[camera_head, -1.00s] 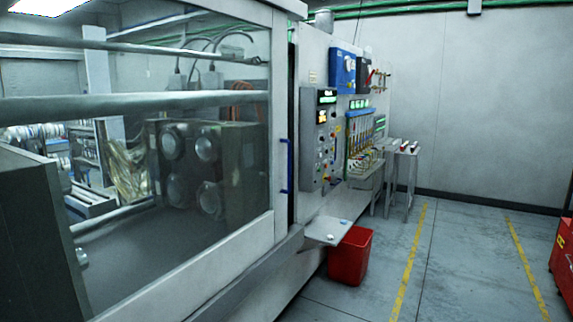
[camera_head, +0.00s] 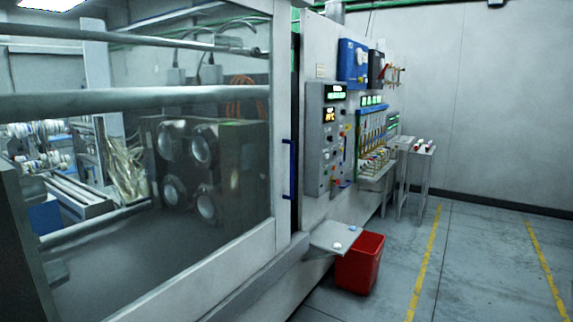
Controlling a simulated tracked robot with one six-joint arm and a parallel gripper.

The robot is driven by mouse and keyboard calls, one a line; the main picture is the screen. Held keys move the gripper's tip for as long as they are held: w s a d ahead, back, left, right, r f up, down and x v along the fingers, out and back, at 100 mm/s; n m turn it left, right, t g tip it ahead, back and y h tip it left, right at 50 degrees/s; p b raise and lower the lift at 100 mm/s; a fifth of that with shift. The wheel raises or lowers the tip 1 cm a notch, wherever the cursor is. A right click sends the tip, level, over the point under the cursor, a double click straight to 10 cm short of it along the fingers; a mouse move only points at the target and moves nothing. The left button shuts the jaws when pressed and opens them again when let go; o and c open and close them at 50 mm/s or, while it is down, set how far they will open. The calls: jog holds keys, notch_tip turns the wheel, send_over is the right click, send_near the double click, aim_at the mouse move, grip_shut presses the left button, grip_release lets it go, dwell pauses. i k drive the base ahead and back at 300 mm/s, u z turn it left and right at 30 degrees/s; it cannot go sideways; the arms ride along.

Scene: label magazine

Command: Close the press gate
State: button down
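The press gate (camera_head: 258,240) is a large white-framed window panel that fills the left half of the head view. A blue vertical handle (camera_head: 291,169) is on its right edge. A narrow dark gap (camera_head: 295,85) shows between the gate's right edge and the white machine body (camera_head: 312,60). Through the glass I see a dark metal mould block (camera_head: 235,175) with several round parts and horizontal bars. My gripper is not in view.
A grey control panel (camera_head: 327,140) is right of the gate. A small shelf (camera_head: 335,237) juts out above a red bin (camera_head: 360,265). Small tables (camera_head: 420,152) stand beyond. The floor (camera_head: 480,260) at right is open, with yellow lines.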

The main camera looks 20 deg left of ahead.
aim_at(189, 296)
jog(key=z, duration=0.05)
jog(key=i, duration=2.55)
jog(key=u, duration=2.7)
